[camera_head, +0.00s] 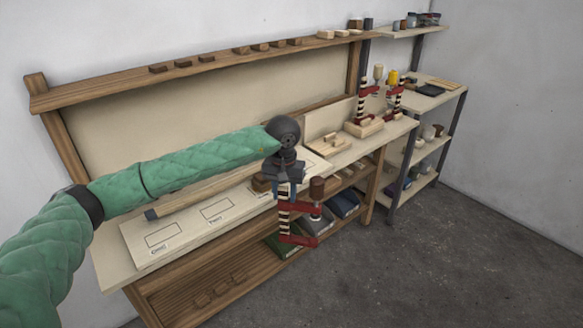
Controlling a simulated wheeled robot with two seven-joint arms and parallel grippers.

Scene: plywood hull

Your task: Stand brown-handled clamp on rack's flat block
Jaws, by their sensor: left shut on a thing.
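My left gripper (285,187) is shut on a clamp (297,208) and holds it in front of the bench's front edge. The clamp has red jaws, a dark-and-pale striped bar and a brown handle (317,187). It hangs roughly upright, with the handle to the right of the bar. The rack's flat block (327,144) seems to be the pale wooden piece on the bench, to the right of and beyond the gripper. Another block (363,127) beside it bears a standing red-jawed clamp (362,103). My right gripper is out of view.
A further red-jawed clamp with a yellow handle (393,77) stands farther right. The bench top (190,220) carries labelled outlines at left. Shelves below hold dark boxes (343,203). A grey-posted shelf unit (452,125) stands at the right; the floor in front is clear.

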